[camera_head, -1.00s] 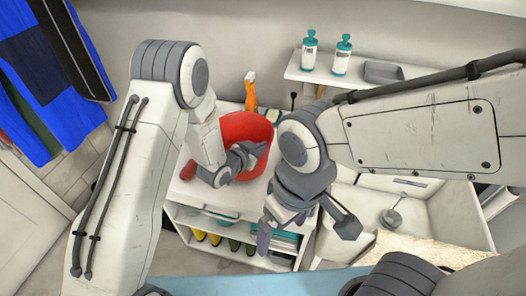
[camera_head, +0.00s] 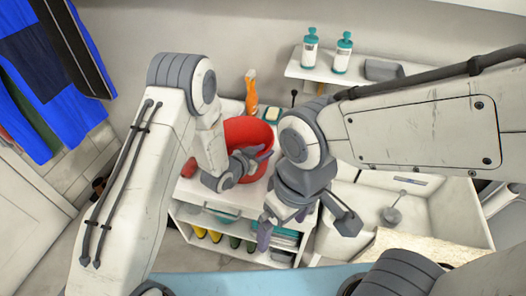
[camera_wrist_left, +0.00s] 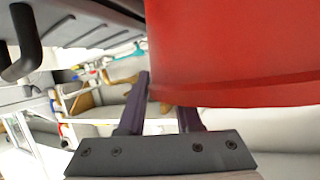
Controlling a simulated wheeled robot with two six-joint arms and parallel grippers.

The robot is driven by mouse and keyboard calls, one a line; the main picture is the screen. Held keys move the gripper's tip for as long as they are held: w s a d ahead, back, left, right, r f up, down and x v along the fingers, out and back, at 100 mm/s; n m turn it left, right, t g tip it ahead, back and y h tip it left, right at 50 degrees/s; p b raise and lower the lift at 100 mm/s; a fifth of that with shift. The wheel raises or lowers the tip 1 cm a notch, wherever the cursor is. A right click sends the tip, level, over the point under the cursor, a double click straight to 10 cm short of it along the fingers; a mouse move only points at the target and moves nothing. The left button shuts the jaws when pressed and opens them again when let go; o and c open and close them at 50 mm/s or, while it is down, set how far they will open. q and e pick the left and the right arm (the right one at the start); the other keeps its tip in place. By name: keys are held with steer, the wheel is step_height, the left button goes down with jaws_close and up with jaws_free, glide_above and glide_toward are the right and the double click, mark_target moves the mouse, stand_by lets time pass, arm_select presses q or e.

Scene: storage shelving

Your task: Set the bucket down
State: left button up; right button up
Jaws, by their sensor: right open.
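The red bucket (camera_head: 247,131) stands on the white shelf unit's top, as far as I can see. My left gripper (camera_head: 258,163) is at its front side. In the left wrist view the bucket (camera_wrist_left: 235,50) fills the upper right. There my left gripper (camera_wrist_left: 162,92) shows two dark fingers with a clear gap between them. The left finger is beside the bucket's edge, and the right fingertip is hidden behind the bucket. I cannot tell whether either finger touches it. My right gripper (camera_head: 306,228) is open and empty, lower and to the right, in front of the shelf unit.
An orange spray bottle (camera_head: 251,92) stands behind the bucket. A small red object (camera_head: 188,168) lies at its left. White pump bottles (camera_head: 310,48) stand on a wall shelf. A sink basin (camera_head: 440,215) is at right. Boots (camera_head: 215,236) stand on the lower shelf.

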arm_select(q)
steer(key=shift+r, duration=0.15)
steer(key=b+v, duration=0.2)
steer(key=v, duration=1)
steer(key=s+r+g+y, duration=0.3)
steer(key=s+r+g, duration=0.2)
steer(key=s, duration=0.8)
steer(key=s+a+r+n+g+y, duration=0.1)
steer(key=s+r+g+y, duration=0.3)
steer(key=s, duration=0.9)
step_height(320, 180, up, 3)
steer(key=shift+f+n+g, duration=0.15)
steer(key=shift+n+g, duration=0.15)
steer(key=shift+g, duration=0.5)
